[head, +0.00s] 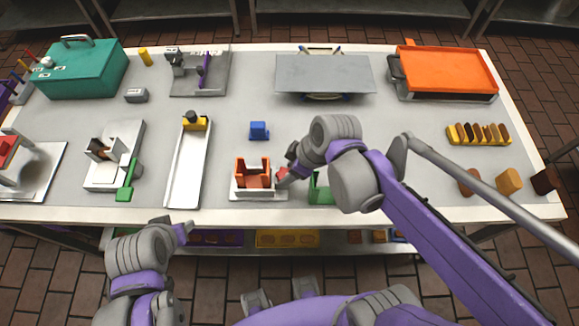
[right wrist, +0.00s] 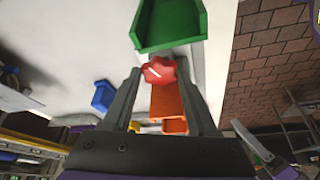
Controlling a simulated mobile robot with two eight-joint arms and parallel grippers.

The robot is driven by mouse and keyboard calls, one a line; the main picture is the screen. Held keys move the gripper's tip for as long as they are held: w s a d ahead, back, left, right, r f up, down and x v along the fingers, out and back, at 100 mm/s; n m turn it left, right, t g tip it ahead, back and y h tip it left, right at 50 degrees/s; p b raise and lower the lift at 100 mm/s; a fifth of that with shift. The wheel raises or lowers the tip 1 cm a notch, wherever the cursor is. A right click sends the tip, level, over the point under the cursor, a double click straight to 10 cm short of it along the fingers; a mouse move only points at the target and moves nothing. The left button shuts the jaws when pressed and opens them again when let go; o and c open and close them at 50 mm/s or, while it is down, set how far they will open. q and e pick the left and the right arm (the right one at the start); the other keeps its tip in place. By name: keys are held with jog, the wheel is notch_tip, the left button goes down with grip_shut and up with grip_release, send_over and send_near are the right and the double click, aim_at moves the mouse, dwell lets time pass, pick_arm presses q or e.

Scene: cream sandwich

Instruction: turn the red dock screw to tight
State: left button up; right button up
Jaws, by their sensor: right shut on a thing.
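The red dock screw (right wrist: 159,72) is a red knob with a white mark on its face, in the right wrist view. It also shows small in the head view (head: 282,173), at the right side of the orange dock (head: 240,180). My right gripper (right wrist: 162,78) is shut on the red screw, one finger on each side of it. The white mark runs at a slant. The orange dock (right wrist: 166,103) lies behind the screw. My left gripper (head: 184,232) is in front of the table's near edge, away from the dock, and its jaws are not clear.
A green tray (right wrist: 168,28) is close to the screw; it is partly hidden by my right arm in the head view (head: 320,190). A blue block (head: 259,130) stands behind the dock. A long white tray (head: 183,175) lies to its left.

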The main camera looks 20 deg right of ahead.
jog(key=m+t+h, duration=0.1)
jog(key=m, duration=0.2)
jog(key=shift+s+a, duration=0.1)
jog(key=shift+a, duration=0.05)
jog(key=shift+s+a+m+h+p, duration=0.1)
jog(key=shift+m+h+p, duration=0.3)
jog(key=shift+m, duration=1.2)
jog(key=o, duration=1.4)
jog(key=shift+t, duration=0.3)
